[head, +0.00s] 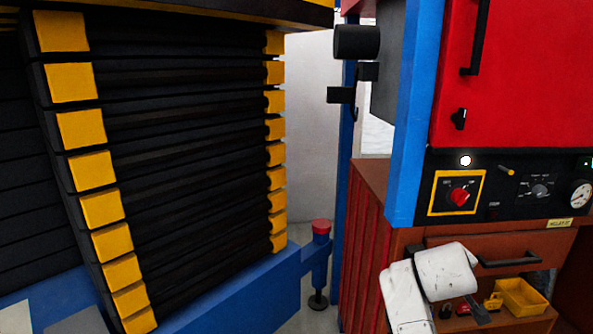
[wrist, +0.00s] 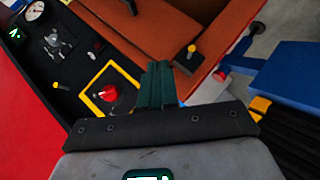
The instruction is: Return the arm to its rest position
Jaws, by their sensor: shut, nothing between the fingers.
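My gripper (wrist: 155,85) shows in the wrist view as two dark green fingers side by side, shut with nothing between them. In that view the fingertips lie just right of a red rotary switch (wrist: 109,95) in a yellow frame; I cannot tell the distance to the panel. In the head view my white arm (head: 445,272) is folded at the lower right, in front of the brown drawer front and below the control panel (head: 520,192). The gripper is not clearly made out there.
A red cabinet (head: 525,70) with a black handle stands above the panel. A black and yellow ribbed stack (head: 180,140) on a blue base fills the left. A blue post (head: 412,110) stands between.

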